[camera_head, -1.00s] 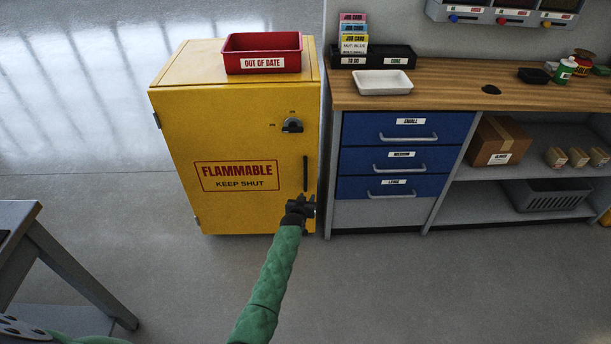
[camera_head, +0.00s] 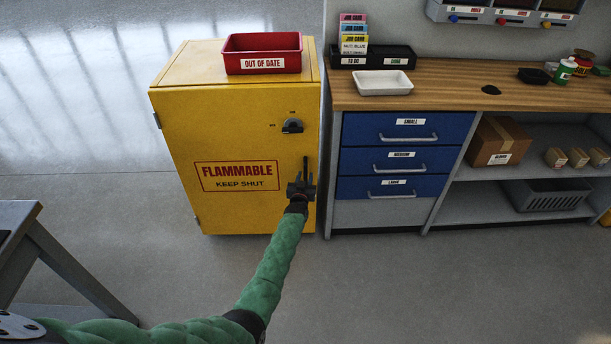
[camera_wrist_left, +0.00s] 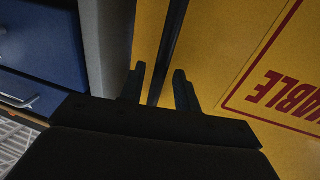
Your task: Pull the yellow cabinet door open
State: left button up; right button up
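The yellow cabinet door (camera_head: 235,140) is shut, with a red "FLAMMABLE KEEP SHUT" label. Its upright dark handle (camera_head: 305,164) is near the right edge, below a dark knob (camera_head: 292,126). My left gripper (camera_head: 302,181) is at the handle's lower part, which it partly hides. In the left wrist view the handle (camera_wrist_left: 170,42) runs between the two spread fingers (camera_wrist_left: 159,84), with a gap visible on each side. The yellow door (camera_wrist_left: 225,45) also shows there. My right gripper is not in view.
A red "OUT OF DATE" bin (camera_head: 262,65) sits on top of the cabinet. A workbench (camera_head: 450,95) with blue drawers (camera_head: 400,158) stands close on the right. A grey table (camera_head: 22,222) is at the left. The floor before the cabinet is clear apart from my arm.

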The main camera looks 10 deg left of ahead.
pick_arm(q)
jog(key=shift+w, duration=0.9)
grip_shut()
jog(key=shift+s, duration=0.15)
